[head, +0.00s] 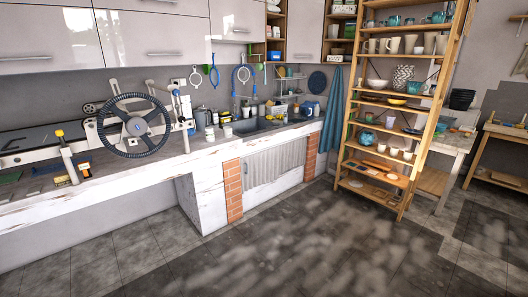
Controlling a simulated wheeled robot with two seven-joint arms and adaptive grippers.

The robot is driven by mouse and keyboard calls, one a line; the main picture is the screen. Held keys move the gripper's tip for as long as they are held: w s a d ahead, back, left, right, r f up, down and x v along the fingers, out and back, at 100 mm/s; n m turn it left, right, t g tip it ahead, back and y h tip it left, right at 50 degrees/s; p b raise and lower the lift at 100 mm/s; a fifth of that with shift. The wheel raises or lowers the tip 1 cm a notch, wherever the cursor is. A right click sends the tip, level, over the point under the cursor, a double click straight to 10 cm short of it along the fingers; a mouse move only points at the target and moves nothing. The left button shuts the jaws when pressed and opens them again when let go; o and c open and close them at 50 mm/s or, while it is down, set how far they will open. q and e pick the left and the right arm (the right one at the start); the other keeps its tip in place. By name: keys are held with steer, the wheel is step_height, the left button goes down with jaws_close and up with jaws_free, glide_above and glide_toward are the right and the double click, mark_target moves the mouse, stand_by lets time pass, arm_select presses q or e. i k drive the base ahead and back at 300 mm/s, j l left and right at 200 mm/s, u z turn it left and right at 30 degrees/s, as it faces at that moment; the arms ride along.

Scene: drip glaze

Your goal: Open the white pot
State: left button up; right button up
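Two small white containers stand on the counter by the sink, one on the left (209,133) and one on the right (228,131). They are too small to tell whether either is the white pot or has a lid. White vessels (393,45) also stand on the wooden shelf rack (420,130) at the right. Neither of my grippers is in the head view.
A long worn white counter (195,150) runs along the wall, carrying a slab roller with a black wheel (135,125) at the left. A sink (250,125) lies farther along. The grey floor (270,250) in front is clear. A table (500,133) stands far right.

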mark_target(210, 136)
steer(key=i+u, duration=0.1)
steer(key=i, duration=0.65)
steer(key=i+l, duration=0.1)
steer(key=i, duration=0.6)
steer(key=i+l+u, duration=0.15)
steer(key=i, duration=0.6)
steer(key=i+l+u, duration=0.2)
steer(key=i+u, duration=0.2)
steer(key=i, duration=0.15)
steer(key=i+l+u, duration=0.85)
steer(key=i+l, duration=0.05)
steer(key=i, duration=0.1)
